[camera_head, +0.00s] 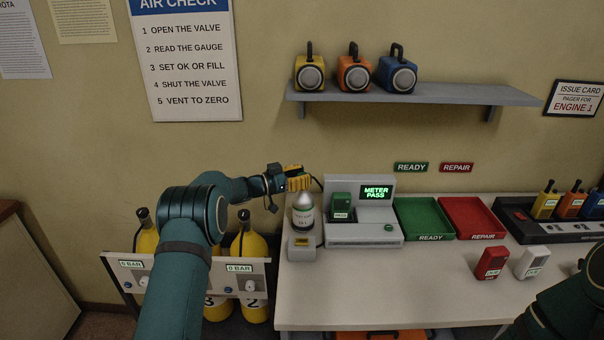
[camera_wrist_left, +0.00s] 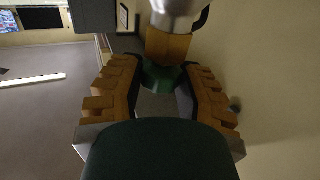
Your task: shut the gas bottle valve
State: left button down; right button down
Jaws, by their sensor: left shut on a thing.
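The gas bottle (camera_head: 303,216) is a small silver-grey bottle with a label. It stands upright on a grey block at the left end of the counter. My left gripper (camera_head: 298,178) is just above it, with its yellow-orange fingers at the bottle's top. In the left wrist view the fingers (camera_wrist_left: 163,84) are on both sides of a green valve knob (camera_wrist_left: 163,76), shut on it. A brass-coloured valve body (camera_wrist_left: 168,45) and the silver bottle (camera_wrist_left: 176,14) lie beyond the knob. In the head view the gripper hides the knob. My right gripper is out of view.
A grey meter (camera_head: 363,230) reading "METER PASS" stands right of the bottle, holding a green pager. Green (camera_head: 424,216) and red (camera_head: 472,215) trays lie further right. Yellow cylinders (camera_head: 249,247) stand behind a gauge panel (camera_head: 240,280) at left.

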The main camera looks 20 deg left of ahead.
pick_arm(q)
jog(key=shift+m+g+h, duration=0.9)
jog(key=shift+m+g, duration=0.2)
jog(key=shift+g, duration=0.2)
jog(key=shift+r+m+g+h, duration=0.1)
jog(key=shift+m+g+h, duration=0.3)
jog(key=shift+g, duration=0.3)
jog(key=c, duration=0.6)
grip_release()
jog(key=shift+d, duration=0.15)
jog(key=shift+o, duration=0.2)
jog(key=v, duration=1.2)
